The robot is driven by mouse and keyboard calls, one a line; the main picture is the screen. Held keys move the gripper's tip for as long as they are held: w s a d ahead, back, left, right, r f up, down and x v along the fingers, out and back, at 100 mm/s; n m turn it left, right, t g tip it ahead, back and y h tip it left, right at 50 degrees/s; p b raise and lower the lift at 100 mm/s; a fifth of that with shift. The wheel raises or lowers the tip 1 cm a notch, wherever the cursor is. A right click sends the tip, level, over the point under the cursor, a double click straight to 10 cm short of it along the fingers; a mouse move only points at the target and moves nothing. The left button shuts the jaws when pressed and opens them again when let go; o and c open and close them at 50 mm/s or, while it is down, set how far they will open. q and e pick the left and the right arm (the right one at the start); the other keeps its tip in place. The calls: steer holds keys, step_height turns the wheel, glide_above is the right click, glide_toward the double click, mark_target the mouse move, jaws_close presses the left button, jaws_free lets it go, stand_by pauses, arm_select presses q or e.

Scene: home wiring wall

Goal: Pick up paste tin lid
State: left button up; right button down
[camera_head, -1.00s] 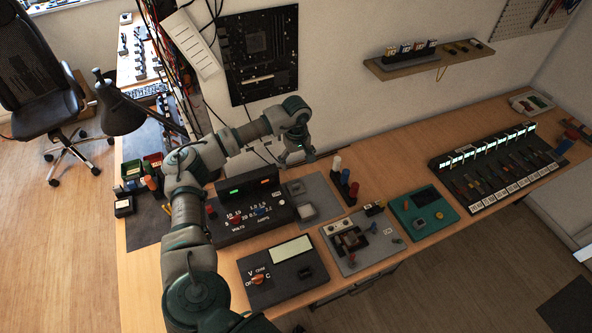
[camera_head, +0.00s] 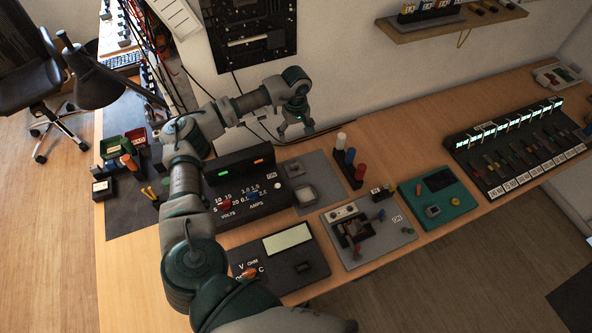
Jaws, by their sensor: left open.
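My left gripper (camera_head: 297,129) hangs open and empty near the wall, behind the grey mat (camera_head: 325,172) on the bench. On that mat sits a small pale grey squarish piece (camera_head: 303,195). A smaller light item (camera_head: 295,169) lies behind it. Both are too small to tell whether either is the paste tin lid. The gripper is apart from both, above and behind them. My right gripper is not in view.
A volts and amps panel (camera_head: 240,180) stands left of the mat. A rack with white, blue and red posts (camera_head: 348,162) stands to its right. In front are a meter (camera_head: 285,240), a grey board (camera_head: 390,235) and a teal unit (camera_head: 437,205). A shelf (camera_head: 450,22) is on the wall.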

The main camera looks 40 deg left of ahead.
arm_select(q)
steer(key=f, duration=0.2)
glide_toward(294, 165)
steer(key=f, duration=0.5)
steer(key=shift+w+a+b, duration=0.25)
steer(key=shift+w+b, duration=0.05)
steer(key=shift+w, duration=0.1)
steer(key=shift+d+f, duration=0.2)
steer(key=shift+f, duration=0.3)
steer(key=f, duration=0.3)
steer(key=shift+s+d+f, duration=0.1)
steer(key=shift+s+f, duration=0.15)
steer(key=shift+f, duration=0.5)
steer(key=shift+a+f, duration=0.1)
steer(key=shift+a, duration=0.15)
steer(key=shift+s+d, duration=0.1)
steer(key=shift+d, duration=0.1)
steer(key=c, duration=1.2)
steer(key=shift+d, duration=0.1)
steer(key=shift+c, duration=0.3)
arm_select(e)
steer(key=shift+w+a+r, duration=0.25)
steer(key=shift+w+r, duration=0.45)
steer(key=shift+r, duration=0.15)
